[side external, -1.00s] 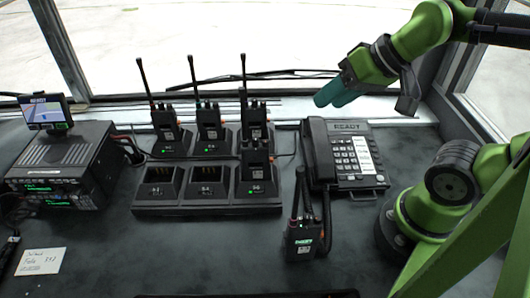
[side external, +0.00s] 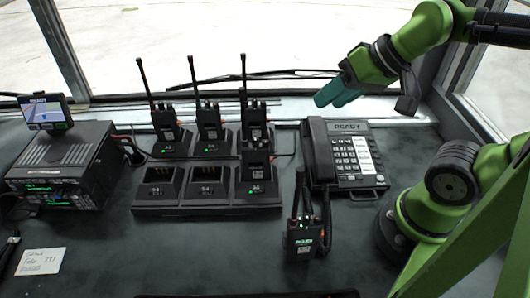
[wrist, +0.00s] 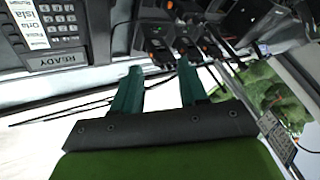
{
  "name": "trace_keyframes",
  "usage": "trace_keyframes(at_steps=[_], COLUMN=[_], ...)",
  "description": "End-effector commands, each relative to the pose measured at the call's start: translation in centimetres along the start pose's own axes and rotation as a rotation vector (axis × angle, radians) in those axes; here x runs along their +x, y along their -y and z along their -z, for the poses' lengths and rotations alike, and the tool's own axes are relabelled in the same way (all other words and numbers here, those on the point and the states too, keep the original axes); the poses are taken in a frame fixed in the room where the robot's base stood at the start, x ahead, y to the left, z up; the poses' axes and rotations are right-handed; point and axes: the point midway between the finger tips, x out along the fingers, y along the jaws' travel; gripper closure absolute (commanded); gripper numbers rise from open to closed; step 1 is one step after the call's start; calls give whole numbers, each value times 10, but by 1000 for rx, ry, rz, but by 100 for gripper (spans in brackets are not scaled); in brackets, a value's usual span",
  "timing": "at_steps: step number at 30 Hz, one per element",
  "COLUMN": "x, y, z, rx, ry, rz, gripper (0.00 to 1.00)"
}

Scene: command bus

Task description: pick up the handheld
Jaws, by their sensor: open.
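A black handheld radio (side external: 303,240) with a small green display and an antenna stands on the dark counter in front of the desk phone, outside the charger. Several similar handhelds, such as this one (side external: 256,165), stand in charger bays; some also show at the top of the wrist view (wrist: 155,45). My gripper (side external: 335,96) is high above the back of the counter, behind the phone and well away from the loose handheld. Its teal fingers are apart and empty, as the wrist view also shows (wrist: 158,80). I cannot make out the loose handheld in the wrist view.
The black charger rack (side external: 150,207) has two empty front bays at left. The desk phone (side external: 347,160) stands right of it, its coiled cord beside the loose handheld. A radio unit with a small screen (side external: 60,160) and a paper note (side external: 40,261) are at left. The front counter is mostly clear.

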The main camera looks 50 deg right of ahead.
Motion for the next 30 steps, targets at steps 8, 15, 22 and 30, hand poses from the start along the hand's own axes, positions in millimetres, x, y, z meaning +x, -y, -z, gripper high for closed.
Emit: trace_keyframes(at_steps=[8, 15, 22, 30], x=[0, 0, 1, 25], y=[0, 0, 1, 46], z=[0, 0, -1, -11], rx=[0, 0, -5, -28], ry=[0, 0, 4, 288], rz=[0, 0, 3, -16], gripper=[34, 6, 6, 6])
